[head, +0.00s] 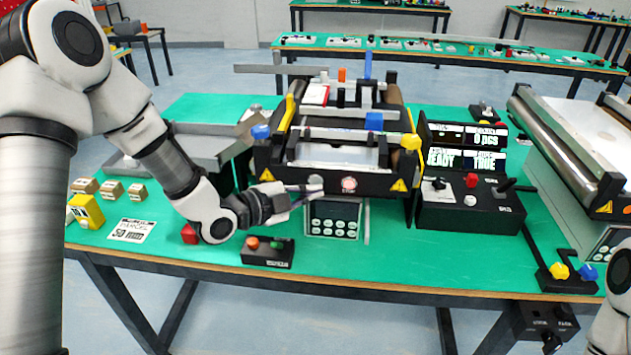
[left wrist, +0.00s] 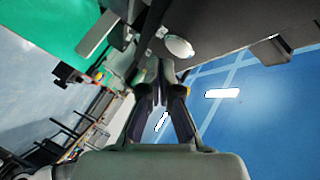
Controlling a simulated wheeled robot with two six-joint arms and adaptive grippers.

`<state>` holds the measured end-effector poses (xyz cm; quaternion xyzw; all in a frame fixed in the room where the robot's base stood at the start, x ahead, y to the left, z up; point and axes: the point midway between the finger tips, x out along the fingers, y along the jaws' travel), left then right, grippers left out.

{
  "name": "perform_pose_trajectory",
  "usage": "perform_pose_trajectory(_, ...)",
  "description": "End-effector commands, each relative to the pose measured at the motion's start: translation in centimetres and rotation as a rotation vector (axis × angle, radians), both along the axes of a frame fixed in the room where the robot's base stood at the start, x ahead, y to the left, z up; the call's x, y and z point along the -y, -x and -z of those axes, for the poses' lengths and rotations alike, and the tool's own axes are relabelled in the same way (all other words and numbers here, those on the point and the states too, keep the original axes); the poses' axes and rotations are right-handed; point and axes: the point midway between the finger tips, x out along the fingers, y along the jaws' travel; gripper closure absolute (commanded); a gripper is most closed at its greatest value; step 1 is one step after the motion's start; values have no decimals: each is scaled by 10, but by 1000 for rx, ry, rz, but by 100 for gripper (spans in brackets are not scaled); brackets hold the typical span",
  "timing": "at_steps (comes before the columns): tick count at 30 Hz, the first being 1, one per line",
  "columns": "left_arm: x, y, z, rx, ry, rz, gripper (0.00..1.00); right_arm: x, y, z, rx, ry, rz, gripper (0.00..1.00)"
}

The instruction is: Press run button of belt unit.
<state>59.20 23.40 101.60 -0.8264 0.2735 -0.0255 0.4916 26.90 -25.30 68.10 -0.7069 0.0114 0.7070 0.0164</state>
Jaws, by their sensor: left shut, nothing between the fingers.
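The belt unit (head: 385,182) stands mid-table, with a black front panel and yellow warning triangles. Its front carries a pale round button (head: 316,180) and, to the right, a red-and-white round button (head: 349,184). No label readable here tells which is the run button. My left gripper (head: 318,189) is shut and empty, its tips in front of the panel at the pale button. In the left wrist view the shut fingers (left wrist: 158,68) point toward a whitish round button (left wrist: 179,47), slightly right of the tips. I cannot tell whether they touch. My right gripper is out of view.
A black control box (head: 470,212) with displays reading READY and TRUE stands right of the unit. A keypad (head: 333,219) sits under the unit. Another conveyor (head: 575,140) is at right.

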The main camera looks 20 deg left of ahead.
Motion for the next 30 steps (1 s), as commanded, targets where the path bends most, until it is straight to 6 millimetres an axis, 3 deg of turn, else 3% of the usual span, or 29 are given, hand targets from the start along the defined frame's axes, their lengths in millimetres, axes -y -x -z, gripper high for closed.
perform_pose_trajectory(30, -2, -8, 0, 0, 0, 0, 100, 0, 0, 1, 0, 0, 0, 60)
